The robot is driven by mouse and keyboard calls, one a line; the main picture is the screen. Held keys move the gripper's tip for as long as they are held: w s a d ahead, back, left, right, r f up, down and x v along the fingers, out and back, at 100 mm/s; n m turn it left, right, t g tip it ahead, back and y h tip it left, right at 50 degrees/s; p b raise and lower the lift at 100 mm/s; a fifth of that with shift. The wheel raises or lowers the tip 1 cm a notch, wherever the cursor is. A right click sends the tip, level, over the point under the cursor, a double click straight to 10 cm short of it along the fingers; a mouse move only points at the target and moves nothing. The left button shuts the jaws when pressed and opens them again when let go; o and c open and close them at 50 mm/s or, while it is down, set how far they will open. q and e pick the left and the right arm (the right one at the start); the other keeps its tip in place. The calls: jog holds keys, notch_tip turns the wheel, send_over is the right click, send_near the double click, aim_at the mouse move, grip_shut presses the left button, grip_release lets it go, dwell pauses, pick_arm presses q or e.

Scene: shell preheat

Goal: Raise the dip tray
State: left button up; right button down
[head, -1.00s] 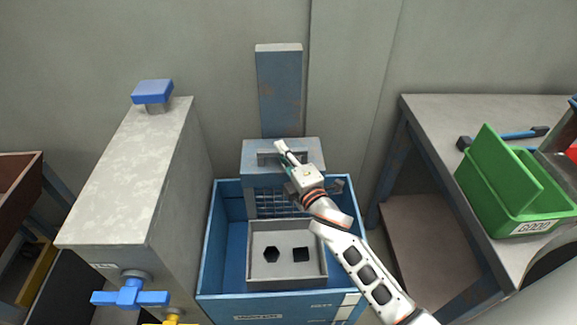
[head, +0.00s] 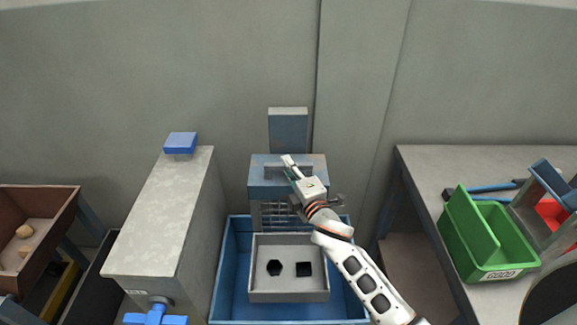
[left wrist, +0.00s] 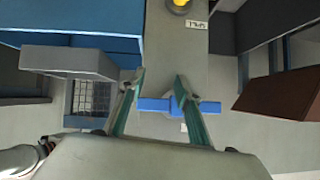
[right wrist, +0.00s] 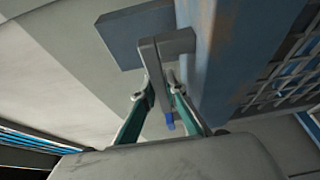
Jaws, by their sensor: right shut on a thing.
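The dip tray (head: 290,290) is a grey open box with a dark hexagonal and a dark square piece or opening on its floor. It hangs in front of a blue carriage (head: 262,178) with a wire grid, above or within the blue tank (head: 228,290); the exact height is hard to tell. My right gripper (head: 291,172) is shut on the grey handle on the carriage; the handle bar (right wrist: 152,68) shows between its fingers in the right wrist view. My left gripper (left wrist: 160,80) is open and empty, with a blue valve handle (left wrist: 155,104) beyond its fingertips.
A blue post (head: 288,128) rises behind the carriage. A tall grey cabinet (head: 165,220) with a blue knob (head: 180,143) stands left of the tank. A grey bench (head: 425,175) with a green bin (head: 480,240) is at right. A brown crate (head: 40,215) is at far left.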

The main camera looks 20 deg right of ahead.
jog(key=shift+w+r, duration=0.1)
jog(key=shift+r, duration=0.4)
jog(key=c, duration=2)
grip_release()
jog(key=shift+c, duration=0.2)
jog(key=shift+f, duration=0.1)
jog(key=shift+f, duration=0.15)
jog(key=shift+s, duration=0.3)
jog(key=s+d, duration=0.1)
jog(key=s, duration=1)
jog(key=shift+s+d, duration=0.2)
jog(key=shift+s, duration=0.05)
jog(key=s+f+m+g+y, duration=0.1)
jog(key=s+f+m+g, duration=0.6)
jog(key=s+f+m, duration=0.7)
jog(key=s+f, duration=0.6)
jog(key=f, duration=0.3)
jog(key=shift+s+f+m, duration=0.25)
jog(key=shift+m, duration=0.15)
